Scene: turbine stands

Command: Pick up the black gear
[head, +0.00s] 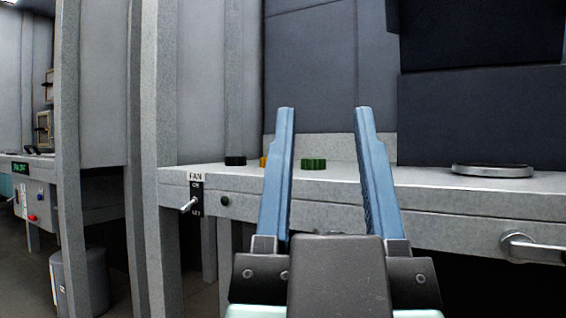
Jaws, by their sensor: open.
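The black gear (235,160) lies flat on the grey bench top, near its left end, behind the FAN switch. A green gear (314,164) lies on the bench to its right. A yellow-orange gear (264,161) lies between them, partly hidden by my left finger. My gripper (323,112) is in the foreground with its two blue fingers open and nothing between them held. The green gear shows in the gap between the fingers, farther off. The black gear is left of both fingers and clear of them.
The bench (460,190) has a FAN toggle switch (189,204) on its front and a handle (530,248) at the right. A round metal disc (492,171) sits on its right part. Grey posts (150,160) stand to the left. A bin (80,282) stands on the floor.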

